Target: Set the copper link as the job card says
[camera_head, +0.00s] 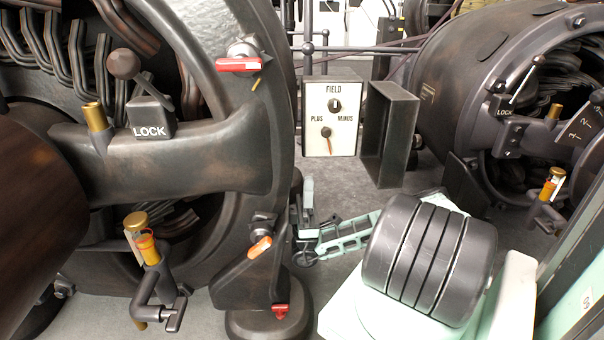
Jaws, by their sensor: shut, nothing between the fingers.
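A pale board (317,123) marked FIELD, PLUS and MINUS stands upright in the middle of the view, beyond the near machine. What looks like the copper link (330,147) is a thin orange-brown strip on it. It hangs from a dark round knob between the two words, pointing down and slightly right, at neither PLUS nor MINUS. A small black-and-white fitting (335,105) sits under FIELD. An open dark metal cover (390,134) stands at the board's right. No job card can be made out.
A large dark dynamo (225,165) fills the left, with a LOCK block (150,118) and red handle (238,65). Another dynamo (465,85) stands right. A black grooved drum (428,258) fills the near right.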

